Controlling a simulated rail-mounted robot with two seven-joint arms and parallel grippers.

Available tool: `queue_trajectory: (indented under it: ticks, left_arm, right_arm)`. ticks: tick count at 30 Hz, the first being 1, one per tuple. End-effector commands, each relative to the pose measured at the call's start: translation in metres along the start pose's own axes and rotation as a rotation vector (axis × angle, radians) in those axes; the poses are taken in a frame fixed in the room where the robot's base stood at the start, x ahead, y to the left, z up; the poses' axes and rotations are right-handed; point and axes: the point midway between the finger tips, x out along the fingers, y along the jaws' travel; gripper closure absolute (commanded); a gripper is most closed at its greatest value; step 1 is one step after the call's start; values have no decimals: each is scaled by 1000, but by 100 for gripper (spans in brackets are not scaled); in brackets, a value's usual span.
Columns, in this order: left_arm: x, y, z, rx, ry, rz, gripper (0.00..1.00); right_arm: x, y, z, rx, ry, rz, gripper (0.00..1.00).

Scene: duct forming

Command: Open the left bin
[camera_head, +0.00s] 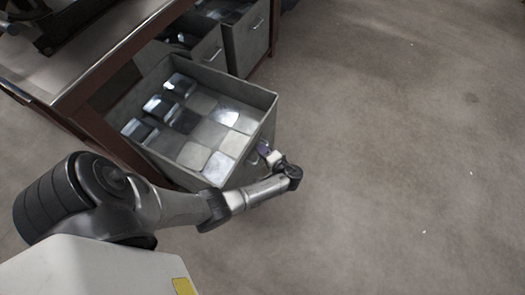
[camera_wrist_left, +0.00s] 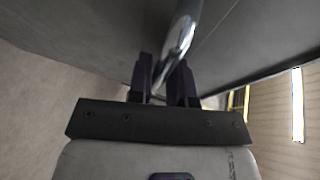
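The left bin (camera_head: 230,86) is a grey open-topped metal box in the head view. It stands well out from under the bench and holds several square metal pieces (camera_head: 209,132), some dark and some shiny. My left gripper (camera_head: 267,151) is at the bin's front face, partly hidden by the wrist. In the left wrist view, the bin's shiny bar handle (camera_wrist_left: 181,42) runs down between the two dark fingers of the gripper (camera_wrist_left: 163,86). The fingers look closed on the handle. My right gripper is in neither view.
The bench (camera_head: 75,68) has a pale top and brown legs. Two more grey bins (camera_head: 246,43) with handles sit under it, beyond the left bin. A dark object (camera_head: 60,22) stands on the bench. The concrete floor (camera_head: 400,150) to the right is clear.

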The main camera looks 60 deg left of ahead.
Motion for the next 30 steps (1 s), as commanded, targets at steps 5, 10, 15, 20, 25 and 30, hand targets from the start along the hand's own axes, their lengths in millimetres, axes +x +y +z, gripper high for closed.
queue_trajectory:
  ticks: [5,10,15,20,25,30]
  left_arm:
    - [1,1,1,2,0,1,63]
    - [1,2,1,4,0,2,63]
    - [-6,1,1,4,0,4,63]
    - [-29,0,1,4,0,6,63]
    - [-64,0,1,4,1,5,63]
    - [-96,0,1,5,1,5,63]
  right_arm:
    - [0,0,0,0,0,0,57]
    - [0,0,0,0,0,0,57]
    - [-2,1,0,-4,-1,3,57]
    - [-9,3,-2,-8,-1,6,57]
    - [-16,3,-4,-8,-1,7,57]
    - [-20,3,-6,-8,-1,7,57]
